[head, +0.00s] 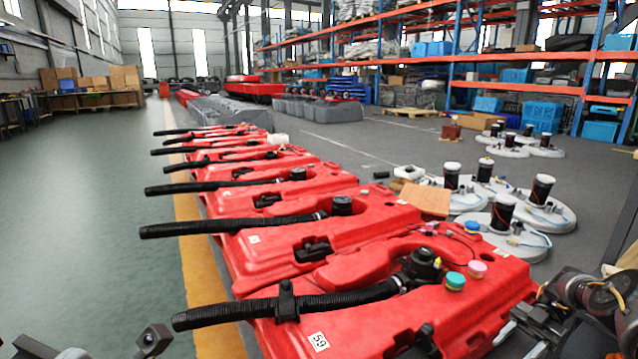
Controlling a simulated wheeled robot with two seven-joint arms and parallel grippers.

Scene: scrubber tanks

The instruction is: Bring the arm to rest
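My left gripper (108,345) shows only in part at the bottom left edge, as dark grey pieces over the green floor. Most of it is cut off, so its opening cannot be made out. My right arm comes in at the lower right, with its dark gripper (541,318) beside the right end of the nearest red tank (370,325). Its fingers are hard to make out against the dark parts, and I cannot tell whether it touches the tank. Nothing is seen held in either gripper.
Several red tanks with black hoses (290,302) stand in a row. A green cap (455,281) and a pink cap (477,269) are on the nearest one. Grey round units (505,238) stand at the right, before orange shelving (520,88). The green floor (90,220) at left is clear.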

